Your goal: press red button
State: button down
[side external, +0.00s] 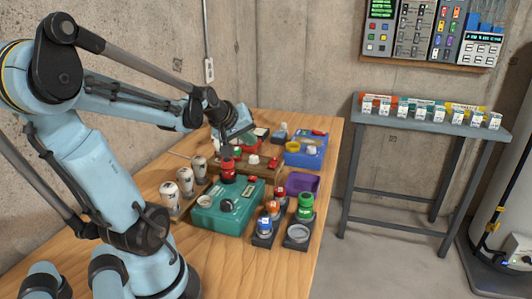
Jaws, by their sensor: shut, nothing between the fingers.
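Several red parts stand on the bench, and I cannot tell for sure which is the red button. A red cylinder (228,172) stands at the back of the teal box (238,215). A small red piece (252,180) is beside it on the right. Another red piece (274,162) is on the brown wooden block (262,172) behind. A small red cap (281,191) is to the right of the teal box. My gripper (226,150) is shut and empty, above and behind the teal box near the red cylinder. Its fingertips are small and partly hard to make out.
A blue box (306,152), a purple tray (302,183) and a green-capped part (306,205) are on the right. Bare bench (290,270) lies at the front. A grey side table (420,121) stands apart.

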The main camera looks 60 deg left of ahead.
aim_at(250, 179)
jog(key=shift+f, duration=0.1)
dwell(0.3)
jog(key=shift+f, duration=4.3)
jog(key=shift+f, duration=0.15)
jog(key=shift+f, duration=0.3)
jog(key=shift+f, duration=0.45)
jog(key=shift+r, duration=0.9)
jog(key=shift+r, duration=0.1)
jog(key=shift+r, duration=2.4)
